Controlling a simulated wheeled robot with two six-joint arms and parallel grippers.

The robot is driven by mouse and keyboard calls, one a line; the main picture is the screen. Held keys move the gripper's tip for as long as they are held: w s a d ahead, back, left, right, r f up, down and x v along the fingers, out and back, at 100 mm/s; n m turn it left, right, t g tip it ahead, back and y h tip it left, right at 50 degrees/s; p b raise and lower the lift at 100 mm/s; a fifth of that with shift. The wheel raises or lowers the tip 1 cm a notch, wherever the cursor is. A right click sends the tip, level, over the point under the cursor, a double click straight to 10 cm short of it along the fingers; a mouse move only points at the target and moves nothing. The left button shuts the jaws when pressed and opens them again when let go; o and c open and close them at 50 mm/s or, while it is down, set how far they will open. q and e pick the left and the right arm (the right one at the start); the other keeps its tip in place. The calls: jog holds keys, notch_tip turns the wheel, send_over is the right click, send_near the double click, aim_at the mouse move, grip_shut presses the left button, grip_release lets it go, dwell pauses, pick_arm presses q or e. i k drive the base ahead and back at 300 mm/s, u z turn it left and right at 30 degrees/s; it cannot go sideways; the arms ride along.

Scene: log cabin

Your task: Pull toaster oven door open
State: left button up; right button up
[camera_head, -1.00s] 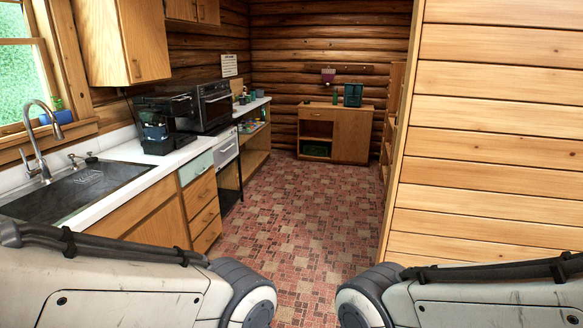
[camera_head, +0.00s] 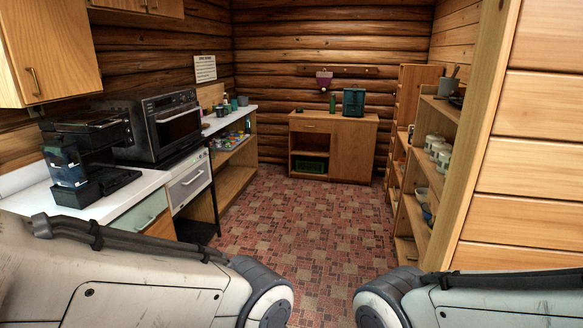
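The toaster oven (camera_head: 148,128) is a dark box with a glass front door (camera_head: 179,126) and a bar handle. It stands on the white counter at the left, and its door looks shut. It faces right, toward the open floor. My two arms show only as pale upper links at the bottom of the head view. Both grippers are out of view, and neither arm is near the oven.
A black coffee machine (camera_head: 80,155) stands on the counter (camera_head: 138,187) in front of the oven. Open shelves (camera_head: 432,165) with jars line the right side. A wooden cabinet (camera_head: 352,146) stands at the back. The tiled floor (camera_head: 300,215) between is clear.

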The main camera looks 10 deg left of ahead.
aim_at(169, 129)
jog(key=u, duration=0.15)
jog(key=i, duration=2)
jog(key=u, duration=0.55)
jog(key=i, duration=2.35)
jog(key=u, duration=0.35)
